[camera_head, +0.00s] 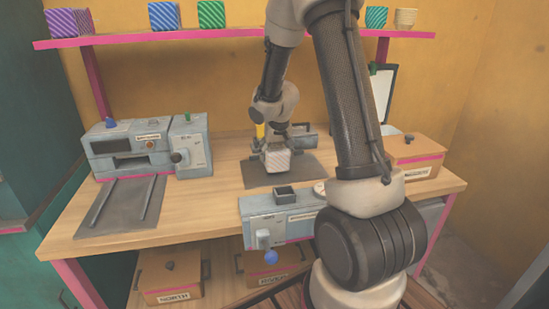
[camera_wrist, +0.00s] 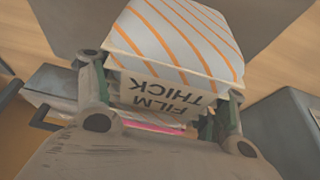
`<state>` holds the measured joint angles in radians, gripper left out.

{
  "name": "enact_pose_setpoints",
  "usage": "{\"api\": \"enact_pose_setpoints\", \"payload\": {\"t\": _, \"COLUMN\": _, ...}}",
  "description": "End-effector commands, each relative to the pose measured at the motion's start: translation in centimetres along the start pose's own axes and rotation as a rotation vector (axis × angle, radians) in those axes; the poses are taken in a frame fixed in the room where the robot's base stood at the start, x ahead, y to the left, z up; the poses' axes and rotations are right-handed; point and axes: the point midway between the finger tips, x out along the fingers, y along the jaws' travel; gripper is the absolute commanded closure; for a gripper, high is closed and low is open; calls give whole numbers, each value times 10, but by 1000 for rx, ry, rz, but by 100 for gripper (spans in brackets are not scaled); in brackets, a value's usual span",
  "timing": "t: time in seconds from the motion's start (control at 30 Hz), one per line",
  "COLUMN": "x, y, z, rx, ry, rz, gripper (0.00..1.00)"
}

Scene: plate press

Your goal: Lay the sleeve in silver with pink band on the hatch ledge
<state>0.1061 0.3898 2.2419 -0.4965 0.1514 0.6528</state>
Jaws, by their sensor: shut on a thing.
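My gripper (camera_head: 275,146) is shut on a pale block with orange stripes (camera_wrist: 172,42), marked "THICK FILM". In the head view the block (camera_head: 276,160) is under my gripper, over a dark plate (camera_head: 256,177) on the table. I cannot tell whether it touches the plate. In the wrist view my gripper's fingers (camera_wrist: 165,100) grip its sides. A pink strip (camera_wrist: 150,127) shows beyond it; what it belongs to is unclear. I cannot make out a silver sleeve with a pink band for sure, nor which part is the hatch ledge.
A grey machine (camera_head: 146,145) with a railed dark plate (camera_head: 122,205) stands at left. Another grey machine (camera_head: 285,219) with a blue knob is at the table's front. A wooden box (camera_head: 418,153) is at right. A pink-edged shelf (camera_head: 130,38) holds several striped cups. Bare table (camera_head: 215,205) lies between.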

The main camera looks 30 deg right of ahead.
Motion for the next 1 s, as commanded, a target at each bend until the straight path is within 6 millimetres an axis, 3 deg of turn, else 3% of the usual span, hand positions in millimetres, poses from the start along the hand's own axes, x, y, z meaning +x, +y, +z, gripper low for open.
{"api": "enact_pose_setpoints", "payload": {"t": 0.2, "x": 14, "y": -1, "z": 7, "rx": -1, "ry": -3, "rz": -4, "gripper": 77}}
{"api": "enact_pose_setpoints", "payload": {"t": 0.5, "x": 16, "y": -3, "z": 8, "rx": 0, "ry": -4, "rz": -8, "gripper": 77}}
{"api": "enact_pose_setpoints", "payload": {"t": 0.53, "x": 16, "y": -3, "z": 9, "rx": 0, "ry": -4, "rz": -8, "gripper": 27}}
{"api": "enact_pose_setpoints", "payload": {"t": 0.63, "x": 16, "y": -3, "z": 9, "rx": 0, "ry": -4, "rz": -8, "gripper": 9}}
{"api": "enact_pose_setpoints", "payload": {"t": 1.0, "x": 16, "y": -3, "z": 8, "rx": 0, "ry": -4, "rz": -7, "gripper": 7}}
